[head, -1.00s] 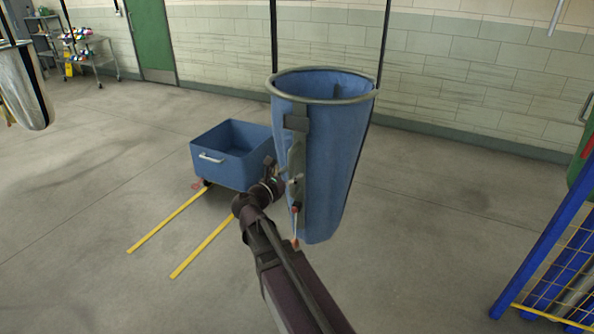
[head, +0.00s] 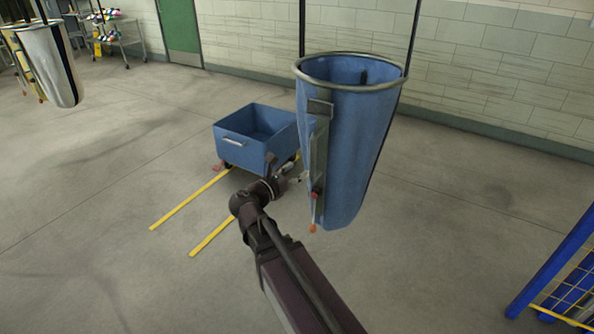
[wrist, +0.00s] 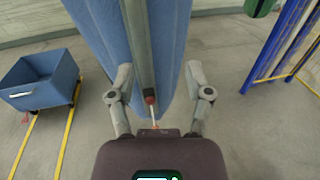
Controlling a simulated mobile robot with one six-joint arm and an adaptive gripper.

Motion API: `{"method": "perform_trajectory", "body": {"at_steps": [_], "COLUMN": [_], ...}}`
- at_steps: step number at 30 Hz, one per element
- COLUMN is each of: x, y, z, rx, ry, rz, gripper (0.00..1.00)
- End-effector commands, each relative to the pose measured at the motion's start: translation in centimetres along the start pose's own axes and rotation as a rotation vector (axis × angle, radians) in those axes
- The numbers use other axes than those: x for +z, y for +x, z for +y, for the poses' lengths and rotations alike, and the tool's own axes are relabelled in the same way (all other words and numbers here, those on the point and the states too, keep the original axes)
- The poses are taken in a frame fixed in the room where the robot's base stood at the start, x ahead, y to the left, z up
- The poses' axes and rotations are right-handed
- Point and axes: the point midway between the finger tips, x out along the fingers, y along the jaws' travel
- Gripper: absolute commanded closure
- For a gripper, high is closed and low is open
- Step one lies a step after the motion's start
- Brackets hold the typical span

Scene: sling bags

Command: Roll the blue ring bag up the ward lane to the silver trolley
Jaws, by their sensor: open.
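The blue ring bag (head: 350,150) hangs from a metal ring on two dark straps, right of centre in the head view. A grey strip with a red knob and an orange-tipped cord runs down its near side. In the wrist view the bag (wrist: 105,40) fills the upper middle, and the strip with its red knob (wrist: 150,98) lies between my fingers. My gripper (wrist: 158,75) is open, one finger on each side of the strip; I cannot tell whether it touches. In the head view my gripper (head: 296,178) is beside the bag's left side. No silver trolley is clearly identifiable.
A blue cart (head: 238,150) with a white handle stands left of the bag, with yellow floor lines before it. A pale bag (head: 50,65) hangs at far left. A shelf cart (head: 112,35) stands by the green door. A blue frame (head: 560,262) is at right.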

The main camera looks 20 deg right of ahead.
Motion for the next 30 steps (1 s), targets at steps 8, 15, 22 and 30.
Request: {"method": "perform_trajectory", "body": {"at_steps": [8,15,22,30], "x": [-0.4,-3.0,-7.8,-13.4], "y": [0.1,0.7,0.6,-1.8], "z": [-0.3,-1.9,-4.5,-7.0], "rx": [-0.008,-0.068,-0.236,-0.567], "ry": [0.026,0.214,0.563,0.993], "rz": [0.021,0.154,0.387,0.648], "gripper": [0.97,1.00,1.00,1.00]}}
